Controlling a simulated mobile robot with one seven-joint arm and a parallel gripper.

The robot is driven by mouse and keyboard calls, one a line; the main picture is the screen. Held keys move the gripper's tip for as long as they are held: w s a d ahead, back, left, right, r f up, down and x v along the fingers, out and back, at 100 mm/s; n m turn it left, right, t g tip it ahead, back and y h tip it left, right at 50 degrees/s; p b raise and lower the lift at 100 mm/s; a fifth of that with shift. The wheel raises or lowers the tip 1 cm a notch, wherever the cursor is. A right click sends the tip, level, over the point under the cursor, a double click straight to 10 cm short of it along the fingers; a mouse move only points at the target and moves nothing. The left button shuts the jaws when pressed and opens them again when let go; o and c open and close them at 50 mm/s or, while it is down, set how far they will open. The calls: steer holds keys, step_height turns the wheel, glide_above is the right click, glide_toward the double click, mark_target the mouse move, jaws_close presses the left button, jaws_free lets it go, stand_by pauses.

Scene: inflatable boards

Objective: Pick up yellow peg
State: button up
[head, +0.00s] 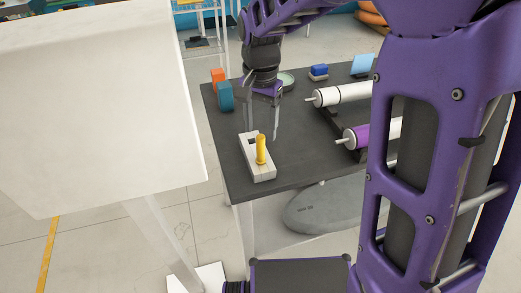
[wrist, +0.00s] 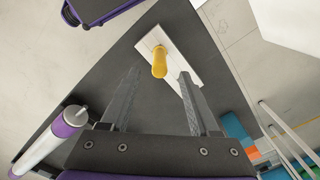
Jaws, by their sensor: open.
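The yellow peg (head: 261,149) stands upright in a white block (head: 262,173) near the front left of the dark table. The block has a dark square opening behind the peg. My gripper (head: 274,130) is above the table, behind the peg, pointing down. In the wrist view, the peg (wrist: 159,62) shows beyond and between my two open fingers (wrist: 160,75), on the white block (wrist: 185,65). The fingers are apart from the peg and hold nothing.
Orange (head: 217,75) and teal (head: 225,96) blocks stand at the table's left edge. White and purple rollers (head: 372,136) lie to the right. A blue block (head: 319,71) is at the back. A white panel (head: 100,110) is left of the table (head: 222,150).

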mark_target(261, 147)
steer(key=shift+s+f+b, duration=0.1)
steer(key=shift+f+b, duration=0.55)
steer(key=shift+f, duration=2.85)
jaws_close()
